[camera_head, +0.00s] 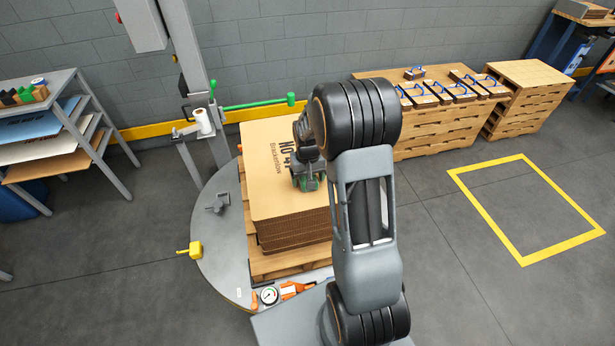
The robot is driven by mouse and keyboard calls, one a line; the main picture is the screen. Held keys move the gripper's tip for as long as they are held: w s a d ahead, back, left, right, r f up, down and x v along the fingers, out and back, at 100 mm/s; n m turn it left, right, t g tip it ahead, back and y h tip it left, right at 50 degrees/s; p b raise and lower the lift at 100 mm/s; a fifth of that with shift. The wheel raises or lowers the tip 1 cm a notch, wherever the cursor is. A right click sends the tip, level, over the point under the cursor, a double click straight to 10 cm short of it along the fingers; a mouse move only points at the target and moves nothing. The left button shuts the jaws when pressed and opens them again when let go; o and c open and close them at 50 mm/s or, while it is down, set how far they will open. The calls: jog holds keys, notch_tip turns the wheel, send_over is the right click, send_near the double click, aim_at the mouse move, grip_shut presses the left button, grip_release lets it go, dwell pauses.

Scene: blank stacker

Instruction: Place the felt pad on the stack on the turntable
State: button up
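The stack (268,205) of brown cardboard sheets sits on a wooden pallet (262,263) on the round grey turntable (215,255). Its top sheet has dark printing, partly covered by my arm. My gripper (308,185) is over the right part of the stack's top, with green parts at its end. I cannot tell its height above the sheet, or whether it holds anything. I cannot pick out the felt pad for certain.
The rack (45,85) also holds a white sheet (40,146) and a brown one. A mast (190,60) with a white roll (204,122) and a green bar (255,105) stands behind the turntable. The yellow floor square (525,250) is empty.

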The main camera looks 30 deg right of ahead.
notch_tip(320, 180, up, 12)
jog(key=s+a+r+n+t, duration=0.1)
jog(key=s+a+r, duration=0.1)
jog(key=s+a, duration=0.3)
jog(key=s+a+r+n+t, duration=0.1)
jog(key=s+a, duration=0.3)
jog(key=s, duration=0.8)
jog(key=shift+a+r+t+p, duration=0.4)
jog(key=shift+r+t, duration=0.3)
jog(key=shift+r, duration=0.15)
